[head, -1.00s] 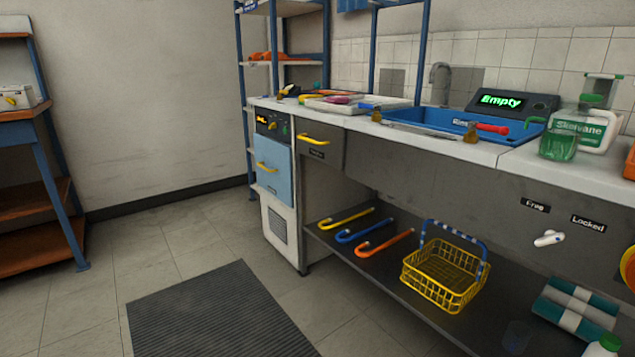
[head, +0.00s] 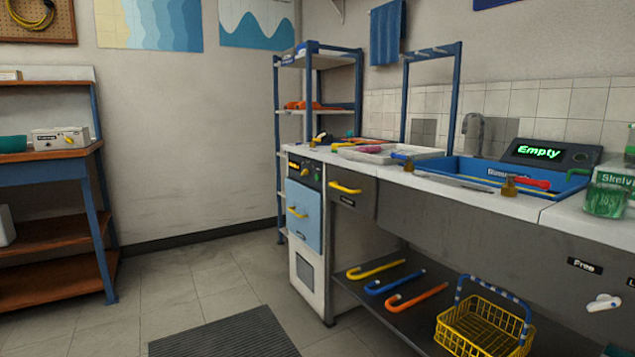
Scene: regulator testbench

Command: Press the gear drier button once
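The likely gear drier is a narrow white cabinet (head: 308,281) at the left end of the counter. The button itself is too small to make out clearly. Neither of my grippers shows in the head view.
The counter (head: 470,193) runs right from the cabinet, with a blue tray (head: 470,170) on it. A yellow basket (head: 485,330) and several coloured hooks stand on the lower shelf. A dark ridged mat (head: 228,335) lies on open floor in front.

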